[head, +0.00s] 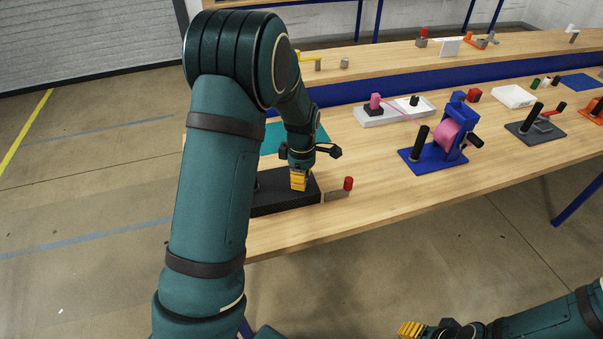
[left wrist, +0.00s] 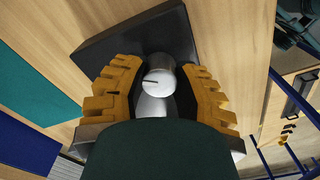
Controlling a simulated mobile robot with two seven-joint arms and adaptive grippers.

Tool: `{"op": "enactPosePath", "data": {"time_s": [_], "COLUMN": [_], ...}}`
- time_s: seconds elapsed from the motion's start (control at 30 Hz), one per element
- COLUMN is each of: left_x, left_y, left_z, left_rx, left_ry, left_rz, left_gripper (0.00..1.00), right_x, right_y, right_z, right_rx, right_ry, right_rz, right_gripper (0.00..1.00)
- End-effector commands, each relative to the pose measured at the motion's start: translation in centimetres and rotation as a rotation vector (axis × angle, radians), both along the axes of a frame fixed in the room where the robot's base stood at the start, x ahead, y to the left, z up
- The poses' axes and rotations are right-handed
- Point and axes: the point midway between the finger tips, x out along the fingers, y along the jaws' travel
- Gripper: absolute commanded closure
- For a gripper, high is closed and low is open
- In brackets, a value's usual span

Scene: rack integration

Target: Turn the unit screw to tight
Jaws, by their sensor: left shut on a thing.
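The unit is a black block (head: 268,200) near the table's front edge; its dark face also shows in the left wrist view (left wrist: 110,42). The unit screw (left wrist: 158,82) is a silver round head with a dark slot line, seen in the left wrist view. My left gripper (head: 299,182) reaches down over the block, and its yellow fingers (left wrist: 160,72) are shut on the screw from both sides. In the head view the screw is hidden by the gripper. My right gripper (head: 411,328) is low at the bottom edge, away from the table; its jaw gap does not show clearly.
A red-knobbed grey piece (head: 340,192) stands just right of the block. A teal mat (head: 316,133) lies behind it. A blue stand with a pink reel (head: 430,156), a white tray (head: 376,118) and a grey-based fixture (head: 533,131) stand farther right. Bare tabletop lies between.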

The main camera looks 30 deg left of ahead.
Motion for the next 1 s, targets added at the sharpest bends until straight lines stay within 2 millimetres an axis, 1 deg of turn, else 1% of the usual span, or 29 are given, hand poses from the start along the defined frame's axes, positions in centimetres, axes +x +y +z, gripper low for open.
{"op": "enactPosePath", "data": {"time_s": [0.1,0.4,1.0], "left_x": [0.0,0.0,0.0], "left_y": [0.1,0.0,0.1], "left_z": [0.2,0.1,0.0], "left_rx": [0.0,0.0,0.0], "left_ry": [0.001,-0.001,0.0], "left_rz": [-0.109,-0.394,-0.965], "left_gripper": [1.0,1.0,1.0], "right_x": [0.2,0.5,0.7], "right_y": [0.0,-0.1,-0.1], "right_z": [0.6,1.4,2.1], "right_rx": [-0.001,-0.002,-0.004], "right_ry": [-0.004,-0.011,-0.016], "right_rz": [-0.003,-0.008,-0.013], "right_gripper": [0.53,0.53,0.53]}}
